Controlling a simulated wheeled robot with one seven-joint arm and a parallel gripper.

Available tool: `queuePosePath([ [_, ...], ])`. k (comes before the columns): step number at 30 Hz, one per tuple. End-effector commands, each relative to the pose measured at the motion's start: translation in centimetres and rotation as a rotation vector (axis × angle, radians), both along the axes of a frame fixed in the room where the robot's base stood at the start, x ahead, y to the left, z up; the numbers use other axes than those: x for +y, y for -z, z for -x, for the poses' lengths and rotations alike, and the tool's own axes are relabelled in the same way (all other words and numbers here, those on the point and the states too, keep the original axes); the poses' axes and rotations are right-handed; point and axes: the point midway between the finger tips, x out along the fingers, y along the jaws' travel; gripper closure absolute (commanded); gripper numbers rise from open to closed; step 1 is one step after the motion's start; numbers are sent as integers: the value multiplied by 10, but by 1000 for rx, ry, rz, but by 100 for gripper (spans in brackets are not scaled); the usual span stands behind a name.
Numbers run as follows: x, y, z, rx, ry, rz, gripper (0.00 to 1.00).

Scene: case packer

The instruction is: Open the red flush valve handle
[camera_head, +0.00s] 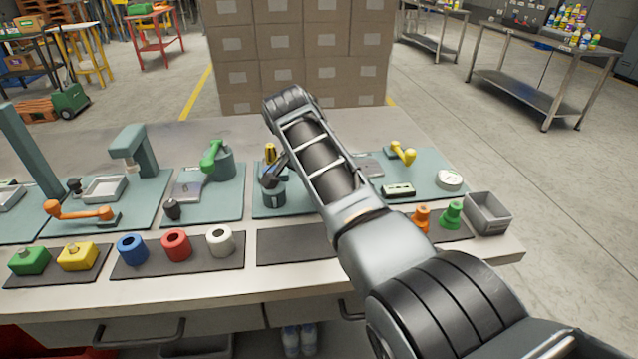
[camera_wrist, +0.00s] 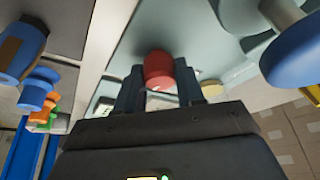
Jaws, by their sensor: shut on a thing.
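In the wrist view, a red rounded grip (camera_wrist: 159,68), which looks like the end of the red valve handle, sits between the two dark fingers of my gripper (camera_wrist: 158,82). The fingers are closed against its sides. The rest of the handle is hidden, so I cannot tell its angle. In the head view, my arm reaches over the middle of the bench and hides the red grip and the fingertips.
Around the bench stand an orange handle (camera_head: 82,211), a green handle (camera_head: 211,156) and a yellow handle (camera_head: 403,153). A grey bin (camera_head: 487,213) is at the right end. In the wrist view, a blue round part (camera_wrist: 296,52) is close on the right.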

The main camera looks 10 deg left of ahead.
Motion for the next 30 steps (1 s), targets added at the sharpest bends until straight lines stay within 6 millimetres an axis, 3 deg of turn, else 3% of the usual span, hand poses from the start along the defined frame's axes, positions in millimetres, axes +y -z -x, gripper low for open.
queuePosePath([
  [9,0,-1,0,-2,1,-1,93],
  [10,0,-1,0,-2,1,-1,59],
  [17,0,0,0,-1,1,-1,37],
  [25,1,-2,0,0,0,-1,37],
  [30,5,-19,6,-2,-2,-2,37],
])
